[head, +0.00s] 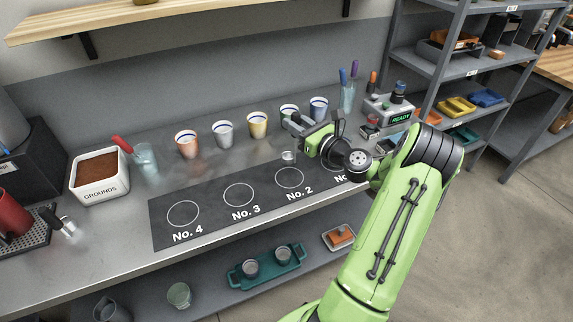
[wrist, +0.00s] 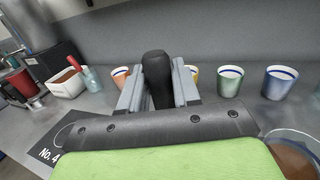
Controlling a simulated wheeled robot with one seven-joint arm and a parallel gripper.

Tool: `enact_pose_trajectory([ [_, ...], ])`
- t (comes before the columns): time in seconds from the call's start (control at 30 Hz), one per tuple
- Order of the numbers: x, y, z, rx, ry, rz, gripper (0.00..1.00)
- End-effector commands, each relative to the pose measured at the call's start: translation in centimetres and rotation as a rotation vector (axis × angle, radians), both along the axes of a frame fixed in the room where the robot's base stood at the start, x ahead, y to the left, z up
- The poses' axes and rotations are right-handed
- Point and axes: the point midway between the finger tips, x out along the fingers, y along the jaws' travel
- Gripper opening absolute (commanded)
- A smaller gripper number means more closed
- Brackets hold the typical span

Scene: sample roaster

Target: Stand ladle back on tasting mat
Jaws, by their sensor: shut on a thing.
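My gripper (head: 296,126) is over the far edge of the mat, near the No. 2 and No. 1 spots. It is shut on the ladle, whose black handle (wrist: 157,82) stands upright between the two grey fingers in the wrist view. A small silvery bowl (head: 288,156), seemingly the ladle's, shows below the gripper by the No. 2 ring; whether it touches the mat I cannot tell. The dark tasting mat (head: 212,207) lies along the counter's front with white rings. The No. 1 ring is partly hidden by my arm.
Several cups stand behind the mat, including an orange cup (head: 186,146) and a blue cup (head: 318,109). A white grounds bin (head: 100,188) and a glass with a red-handled tool (head: 145,160) stand left. A small READY device (head: 390,112) is right. The No. 3 and No. 4 rings are empty.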

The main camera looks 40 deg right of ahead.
Motion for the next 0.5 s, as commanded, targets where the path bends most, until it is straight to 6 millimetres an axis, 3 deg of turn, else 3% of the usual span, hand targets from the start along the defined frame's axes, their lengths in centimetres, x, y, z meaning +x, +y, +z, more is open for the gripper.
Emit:
enact_pose_trajectory([
  [0.03,0.0,0.0,-1.5,0.003,-0.001,0.001,0.00],
  [0.33,0.0,0.1,-5.9,0.002,-0.002,0.001,0.00],
  [0.5,0.0,0.1,-5.9,-0.003,-0.003,0.001,0.00],
])
